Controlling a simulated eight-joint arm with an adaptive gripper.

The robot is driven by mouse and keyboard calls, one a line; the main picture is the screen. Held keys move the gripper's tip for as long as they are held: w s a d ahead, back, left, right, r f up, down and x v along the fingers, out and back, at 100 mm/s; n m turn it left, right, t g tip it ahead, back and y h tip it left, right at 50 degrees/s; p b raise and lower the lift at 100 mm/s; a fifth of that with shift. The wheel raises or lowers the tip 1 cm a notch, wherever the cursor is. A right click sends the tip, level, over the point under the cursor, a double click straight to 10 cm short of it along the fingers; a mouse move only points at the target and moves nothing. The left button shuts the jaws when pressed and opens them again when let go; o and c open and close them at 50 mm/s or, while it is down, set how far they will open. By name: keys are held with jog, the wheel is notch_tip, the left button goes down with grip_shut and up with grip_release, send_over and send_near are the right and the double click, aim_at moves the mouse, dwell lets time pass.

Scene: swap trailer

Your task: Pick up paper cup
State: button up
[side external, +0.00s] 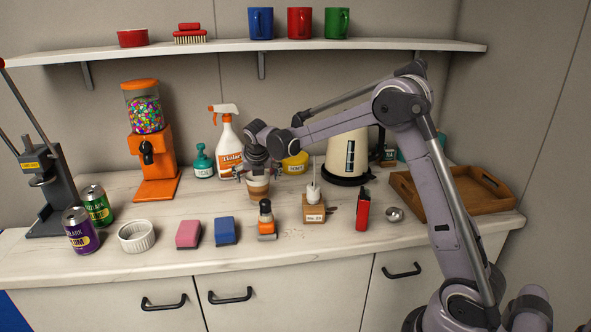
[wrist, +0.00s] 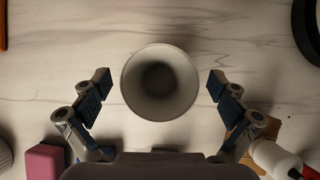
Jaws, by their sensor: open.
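The paper cup (side external: 258,187) stands upright on the counter in the side view, brown and white, partly hidden by my gripper above it. In the wrist view the cup (wrist: 160,83) is seen from above, its round mouth open and its inside empty. My gripper (wrist: 160,86) is open, with one finger on each side of the cup and a visible gap between each finger and the rim. In the side view my gripper (side external: 258,170) is at the cup's top, pointing down.
A spray bottle (side external: 228,142) and a kettle (side external: 348,153) are behind. A blue sponge (side external: 225,230) lies front left. A shelf (side external: 250,46) runs above.

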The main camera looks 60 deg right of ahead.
jog(key=c, duration=0.9)
jog(key=shift+r, duration=0.15)
